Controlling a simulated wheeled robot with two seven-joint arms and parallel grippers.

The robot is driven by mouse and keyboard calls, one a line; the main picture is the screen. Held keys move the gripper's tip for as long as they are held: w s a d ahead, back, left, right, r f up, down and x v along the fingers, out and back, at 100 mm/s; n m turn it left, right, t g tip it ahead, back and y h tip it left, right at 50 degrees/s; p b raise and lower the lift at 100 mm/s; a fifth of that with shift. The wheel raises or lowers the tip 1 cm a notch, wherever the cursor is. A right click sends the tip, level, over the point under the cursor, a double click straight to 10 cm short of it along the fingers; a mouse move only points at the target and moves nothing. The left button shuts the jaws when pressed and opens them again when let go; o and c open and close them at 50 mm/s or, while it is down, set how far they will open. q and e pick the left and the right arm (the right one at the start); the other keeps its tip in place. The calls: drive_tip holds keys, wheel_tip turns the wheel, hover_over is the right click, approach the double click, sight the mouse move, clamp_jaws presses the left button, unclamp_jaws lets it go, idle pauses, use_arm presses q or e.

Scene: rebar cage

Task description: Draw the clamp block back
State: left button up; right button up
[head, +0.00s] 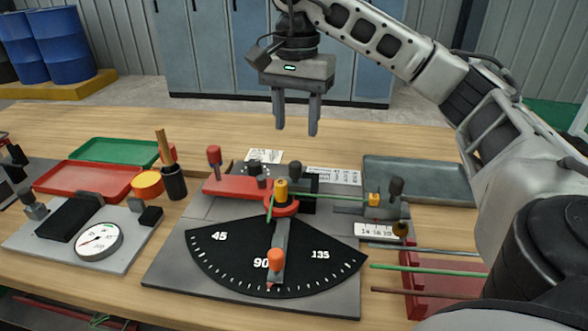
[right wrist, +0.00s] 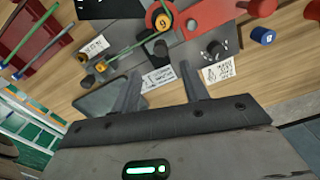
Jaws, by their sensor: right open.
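The bending jig has a grey base plate (head: 170,268), a black angle dial (head: 225,255) marked 45, 90 and 135, and a red arm (head: 228,187) with an upright red knob. An orange-handled pointer (head: 275,262) sits near 90. A yellow centre pin (head: 281,190) stands at the pivot, with a green rod (right wrist: 128,48) running beside it. Dark blocks and knobs (head: 396,188) sit around it; which one is the clamp block I cannot tell for certain. My right gripper (head: 296,129) is open and empty, above and behind the jig. Its fingers also show in the right wrist view (right wrist: 162,76).
A grey tray (head: 440,196) lies at the back right. Coloured rods (head: 425,268) lie over a red rack at the right. A gauge plate (head: 35,245), red tray (head: 60,182) and green tray (head: 85,151) are on the left.

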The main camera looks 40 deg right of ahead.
sight(296, 163)
wheel_tip(296, 163, down, 8)
drive_tip(key=shift+f+b, duration=0.2)
drive_tip(key=shift+b, duration=0.6)
